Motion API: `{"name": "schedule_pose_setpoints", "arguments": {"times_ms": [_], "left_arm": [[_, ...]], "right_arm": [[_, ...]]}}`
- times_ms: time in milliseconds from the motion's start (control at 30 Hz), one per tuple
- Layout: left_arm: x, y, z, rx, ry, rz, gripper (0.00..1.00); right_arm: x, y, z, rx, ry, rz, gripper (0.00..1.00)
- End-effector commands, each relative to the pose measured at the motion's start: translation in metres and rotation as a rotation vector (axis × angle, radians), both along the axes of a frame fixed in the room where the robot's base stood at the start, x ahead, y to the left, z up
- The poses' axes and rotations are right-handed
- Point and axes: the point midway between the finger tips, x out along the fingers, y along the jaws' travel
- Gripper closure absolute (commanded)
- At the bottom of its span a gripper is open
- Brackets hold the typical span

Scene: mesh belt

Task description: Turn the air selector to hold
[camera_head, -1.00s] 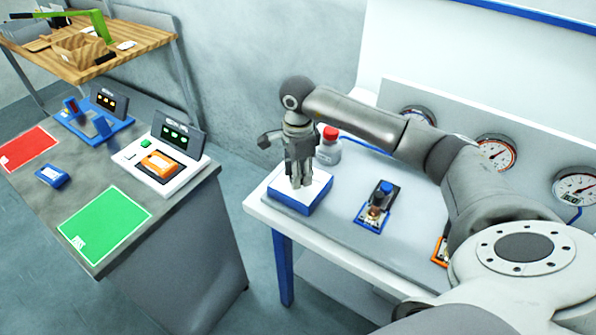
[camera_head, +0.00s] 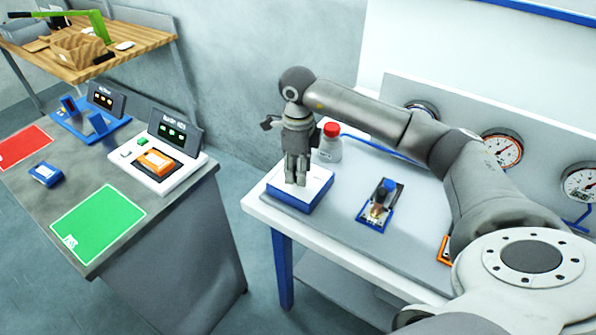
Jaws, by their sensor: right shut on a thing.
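A box with a white top and blue sides (camera_head: 318,181) sits at the left end of the white bench and looks like the air selector. My right gripper (camera_head: 295,182) points straight down onto its top. Its fingers are close together, shut on a small part there. The fingers hide that part, so I cannot read the selector's position or any marks. My left gripper is not in view.
A red-capped bottle (camera_head: 330,145) stands just behind the gripper. A blue-framed device (camera_head: 379,206) lies to the right, and gauges (camera_head: 502,149) line the back panel. A grey table (camera_head: 190,218) at left holds a green mat (camera_head: 98,222).

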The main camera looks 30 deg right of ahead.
Motion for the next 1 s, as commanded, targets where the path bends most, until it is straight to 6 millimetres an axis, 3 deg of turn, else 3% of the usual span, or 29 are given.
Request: {"name": "schedule_pose_setpoints", "arguments": {"times_ms": [400, 900, 933, 1000], "left_arm": [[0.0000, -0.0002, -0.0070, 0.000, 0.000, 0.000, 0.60], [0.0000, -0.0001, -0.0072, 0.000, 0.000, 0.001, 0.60], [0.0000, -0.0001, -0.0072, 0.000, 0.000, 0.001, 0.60], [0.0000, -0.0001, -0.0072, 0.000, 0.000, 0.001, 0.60]], "right_arm": [[0.0004, -0.0006, 0.0008, -0.001, -0.002, -0.172, 0.88], [0.0005, -0.0007, 0.0013, -0.002, -0.003, -0.189, 0.88], [0.0005, -0.0007, 0.0013, -0.002, -0.003, -0.189, 0.60], [0.0005, -0.0007, 0.0012, -0.001, -0.002, -0.189, 0.51]]}}
